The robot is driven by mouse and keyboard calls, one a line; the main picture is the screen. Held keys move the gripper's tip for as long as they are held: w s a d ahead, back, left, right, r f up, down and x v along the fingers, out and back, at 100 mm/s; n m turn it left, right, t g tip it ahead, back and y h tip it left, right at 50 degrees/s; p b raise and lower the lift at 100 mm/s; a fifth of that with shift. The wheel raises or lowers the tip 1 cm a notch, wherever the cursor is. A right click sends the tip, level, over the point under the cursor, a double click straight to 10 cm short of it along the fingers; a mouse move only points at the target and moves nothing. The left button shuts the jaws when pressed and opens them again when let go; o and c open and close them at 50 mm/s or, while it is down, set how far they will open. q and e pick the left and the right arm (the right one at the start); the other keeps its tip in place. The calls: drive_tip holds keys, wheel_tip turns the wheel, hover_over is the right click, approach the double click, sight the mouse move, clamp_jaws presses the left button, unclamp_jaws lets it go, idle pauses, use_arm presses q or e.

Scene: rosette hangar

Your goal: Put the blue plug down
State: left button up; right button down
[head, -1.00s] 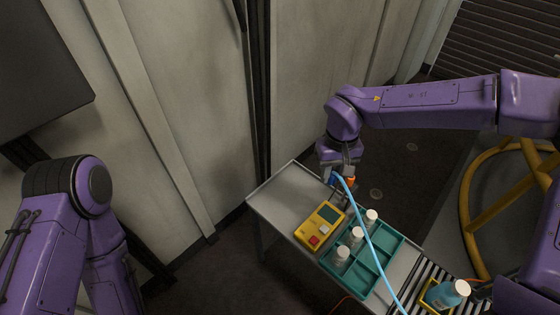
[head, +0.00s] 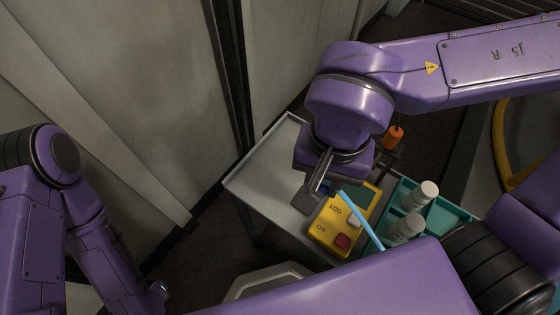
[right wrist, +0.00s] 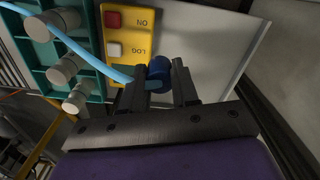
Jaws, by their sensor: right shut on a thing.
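My right gripper (right wrist: 158,84) is shut on the blue plug (right wrist: 159,68), which sits between the two dark fingers in the right wrist view. A light blue cable (right wrist: 92,61) runs from the plug toward the upper left. In the head view the right gripper (head: 317,188) points down over the grey table (head: 268,172), beside the yellow box; the plug is mostly hidden there and the cable (head: 361,220) slopes down right. I cannot tell whether the plug touches the table. My left arm is at the left edge; its gripper does not show.
The yellow box (head: 326,231) with red and pale buttons stands right beside the gripper. A teal tray (head: 455,214) with white-capped bottles (head: 427,192) lies to its right. An orange piece (head: 393,137) shows behind my right wrist. The table's left part is bare.

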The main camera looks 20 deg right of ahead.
drive_tip(key=p, duration=0.2)
drive_tip(key=w+r+p, duration=0.1)
drive_tip(key=p, duration=0.1)
drive_tip(key=shift+a+p, duration=0.2)
drive_tip(key=shift+p, duration=0.15)
drive_tip(key=w+f+p, duration=0.1)
drive_tip(key=w+p, duration=0.1)
drive_tip(key=p, duration=0.2)
drive_tip(key=b, duration=0.4)
hover_over(286, 166)
drive_tip(key=s, duration=0.1)
wheel_tip(286, 166, down, 8)
drive_tip(key=shift+s+f, duration=0.1)
drive_tip(key=shift+f, duration=0.1)
drive_tip(key=shift+w+f, duration=0.25)
drive_tip(key=shift+f, duration=0.05)
drive_tip(key=f, duration=0.2)
drive_tip(key=f+b, duration=0.1)
drive_tip(key=shift+w+f, duration=0.35)
drive_tip(key=shift+f, duration=0.05)
drive_tip(key=c, duration=0.8)
unclamp_jaws()
drive_tip(key=shift+f, duration=0.1)
drive_tip(key=shift+c, duration=0.2)
